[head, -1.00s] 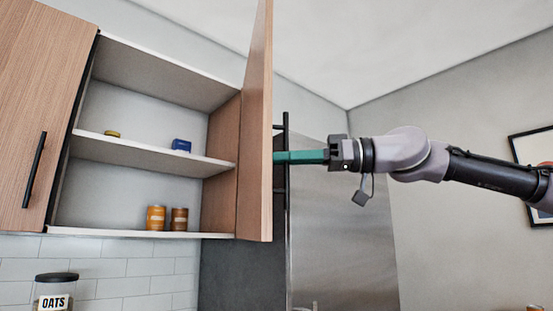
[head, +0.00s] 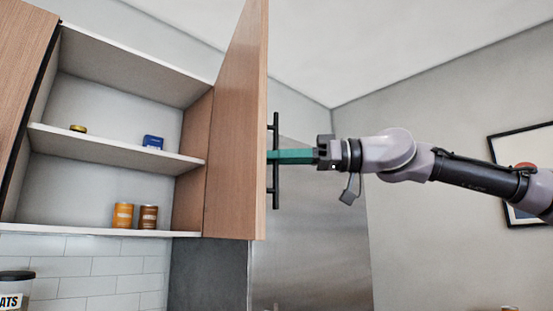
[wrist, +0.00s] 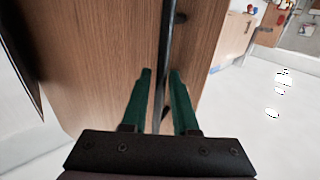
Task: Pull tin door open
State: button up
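The wood-faced cabinet door (head: 235,140) stands open on the right side of the upper cabinet, its inner face partly turned to me. In the wrist view, the handle (wrist: 166,45) runs between the two fingers of my gripper (wrist: 160,75). A gap shows beside the left finger, so the fingers are around the bar but not clamped on it.
Inside the cabinet, a small yellow tin (head: 78,128) and a blue box (head: 153,142) sit on the upper shelf. Two cans (head: 134,216) stand below. Another door (head: 22,80) is at left. A tall metal panel (head: 310,235) stands right of the cabinet.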

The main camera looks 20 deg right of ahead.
jog(key=v, duration=1)
jog(key=shift+d, duration=0.35)
jog(key=shift+s, duration=0.15)
jog(key=w+a+f+m+t+h, duration=0.25)
jog(key=a+f+m+h, duration=0.25)
jog(key=f+m+h, duration=0.45)
jog(key=w+d+f+m+h, duration=0.1)
jog(key=f+m, duration=0.1)
jog(key=f, duration=0.3)
jog(key=w+d+f+m+g+h, duration=0.1)
jog(key=w+d+f+m+h, duration=0.1)
jog(key=f, duration=0.4)
jog(key=w+d+f+m+h, duration=0.1)
jog(key=d+f+m+h, duration=0.1)
jog(key=f+m, duration=0.2)
notch_tip(320, 180, down, 2)
jog(key=shift+w+f+g, duration=0.15)
jog(key=shift+w+g, duration=0.2)
